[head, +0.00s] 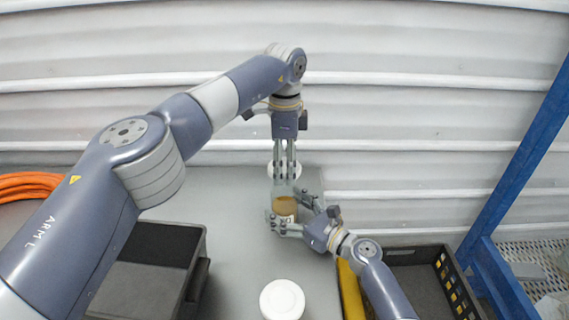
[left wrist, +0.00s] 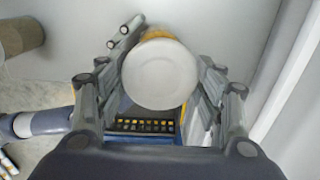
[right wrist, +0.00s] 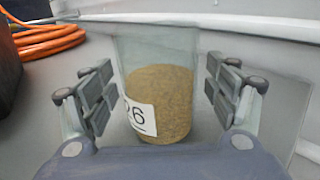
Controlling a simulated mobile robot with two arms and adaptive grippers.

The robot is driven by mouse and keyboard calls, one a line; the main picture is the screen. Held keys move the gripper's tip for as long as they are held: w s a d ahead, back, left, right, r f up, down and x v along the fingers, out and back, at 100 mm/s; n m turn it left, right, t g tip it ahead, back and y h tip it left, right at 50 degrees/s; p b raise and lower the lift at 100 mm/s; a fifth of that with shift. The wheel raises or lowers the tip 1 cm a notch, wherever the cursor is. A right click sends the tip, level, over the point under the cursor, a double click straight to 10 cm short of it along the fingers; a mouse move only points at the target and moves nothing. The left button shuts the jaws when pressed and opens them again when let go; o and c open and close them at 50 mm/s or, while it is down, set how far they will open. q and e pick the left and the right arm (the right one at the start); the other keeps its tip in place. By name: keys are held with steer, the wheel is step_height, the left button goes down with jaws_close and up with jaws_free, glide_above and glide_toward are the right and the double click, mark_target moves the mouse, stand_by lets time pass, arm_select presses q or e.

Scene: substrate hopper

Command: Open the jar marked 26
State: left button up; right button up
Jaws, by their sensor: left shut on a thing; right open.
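The jar marked 26 (right wrist: 158,90) stands upright on the table. It is clear, part-filled with brown grains, with a white label; it also shows in the head view (head: 284,207). No lid shows on its rim in the right wrist view. My left gripper (head: 284,180) points down above the jar, shut on a round white lid (left wrist: 160,75). An orange-brown edge shows behind the lid. My right gripper (right wrist: 158,92) is open around the jar, one finger on each side with gaps between.
A second white-lidded container (head: 282,299) stands at the table's front. A dark box (head: 150,275) is at left, an orange hose (head: 30,184) behind it. A black crate (head: 415,256) is at right. A ribbed wall (head: 400,120) is behind.

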steer(key=v, duration=1.2)
